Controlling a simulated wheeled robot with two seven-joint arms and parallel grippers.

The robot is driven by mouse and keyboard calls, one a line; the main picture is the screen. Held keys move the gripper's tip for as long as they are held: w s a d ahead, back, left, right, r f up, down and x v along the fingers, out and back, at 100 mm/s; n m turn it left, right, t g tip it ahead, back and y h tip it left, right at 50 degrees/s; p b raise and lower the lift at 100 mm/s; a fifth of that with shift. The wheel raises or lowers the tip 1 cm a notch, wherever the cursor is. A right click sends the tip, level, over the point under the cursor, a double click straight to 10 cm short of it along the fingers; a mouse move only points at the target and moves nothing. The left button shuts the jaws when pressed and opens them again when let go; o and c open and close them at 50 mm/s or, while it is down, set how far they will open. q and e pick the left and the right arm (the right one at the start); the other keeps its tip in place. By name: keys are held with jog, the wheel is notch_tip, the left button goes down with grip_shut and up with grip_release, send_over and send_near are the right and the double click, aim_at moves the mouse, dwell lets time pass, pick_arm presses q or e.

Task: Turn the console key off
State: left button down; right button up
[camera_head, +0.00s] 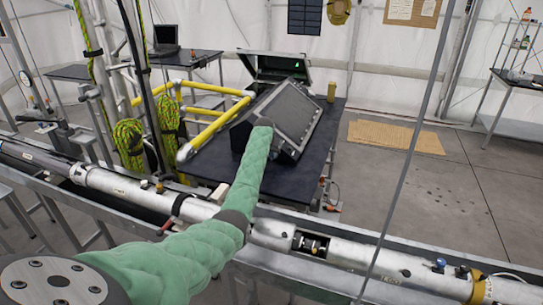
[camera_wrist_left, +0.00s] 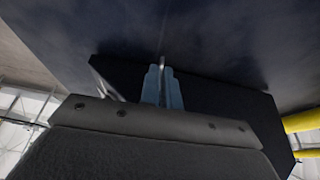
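The console is a dark case with a tilted panel (camera_head: 290,112) on the dark table (camera_head: 205,163). My left arm, in a green sleeve, reaches the console's near side. My left gripper (camera_wrist_left: 162,88) shows in the wrist view as two blue fingers close together, pointing at a dark surface. A thin pale piece, seemingly the console key (camera_wrist_left: 162,60), shows at their tips. Its turn position is too small to tell. In the head view the fingers are hidden behind the arm's end. My right gripper is not in view.
A yellow pipe frame (camera_head: 213,125) stands left of the console. A long silver pipe (camera_head: 345,255) on a metal rail crosses the front. The floor right of the table is open, with a tan mat (camera_head: 395,136).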

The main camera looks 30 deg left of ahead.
pick_arm(q)
jog(key=c, duration=1.6)
grip_release()
jog(key=shift+f, duration=0.1)
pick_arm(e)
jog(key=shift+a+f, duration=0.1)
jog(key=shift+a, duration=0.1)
